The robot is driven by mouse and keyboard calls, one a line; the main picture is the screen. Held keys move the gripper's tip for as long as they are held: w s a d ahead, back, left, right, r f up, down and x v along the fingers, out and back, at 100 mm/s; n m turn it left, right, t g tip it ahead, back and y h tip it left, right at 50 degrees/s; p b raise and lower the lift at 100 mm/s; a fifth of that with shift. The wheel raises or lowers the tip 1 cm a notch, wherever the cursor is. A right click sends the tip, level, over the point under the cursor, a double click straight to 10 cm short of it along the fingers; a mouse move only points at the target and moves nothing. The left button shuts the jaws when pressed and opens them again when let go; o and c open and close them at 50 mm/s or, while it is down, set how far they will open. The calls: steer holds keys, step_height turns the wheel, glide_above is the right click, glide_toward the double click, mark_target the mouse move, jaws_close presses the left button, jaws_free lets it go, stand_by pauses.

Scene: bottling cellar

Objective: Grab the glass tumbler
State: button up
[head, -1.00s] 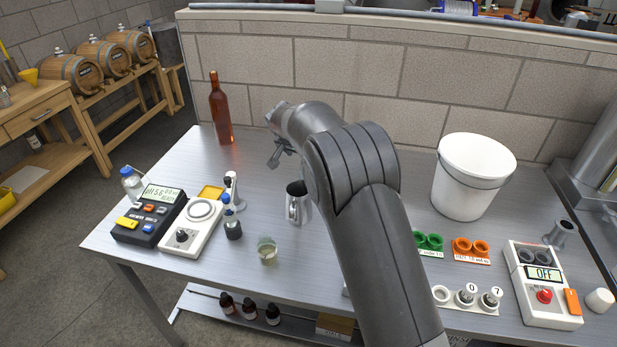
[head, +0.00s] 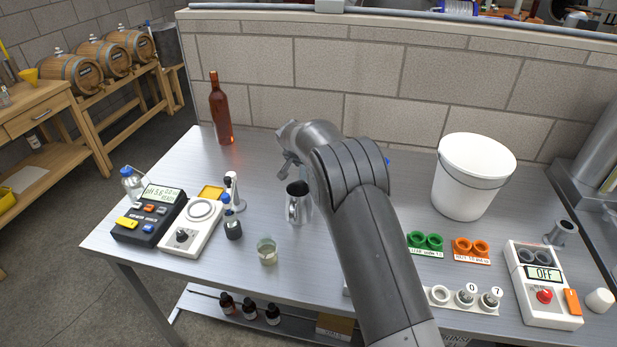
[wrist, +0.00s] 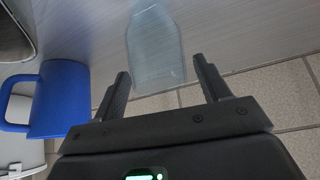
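A clear, pale bluish glass (wrist: 155,48), which looks like the tumbler, shows in the wrist view just ahead of my gripper (wrist: 160,72). The fingers are spread apart, one to each side of the glass in the picture, with a gap on both sides. Nothing is held. In the head view my gripper (head: 290,163) is partly seen above the table behind the metal jug, and I cannot make out this glass there; my arm may hide it. A smaller glass with some pale liquid (head: 267,251) stands near the table's front edge.
A blue mug (wrist: 60,98) is close to the left finger in the wrist view. The metal jug (head: 298,205) stands in front of my gripper. A brown bottle (head: 221,110) stands at the back left, a white bucket (head: 470,180) at the right. Meters and small bottles crowd the left.

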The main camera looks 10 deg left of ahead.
steer(key=c, duration=0.9)
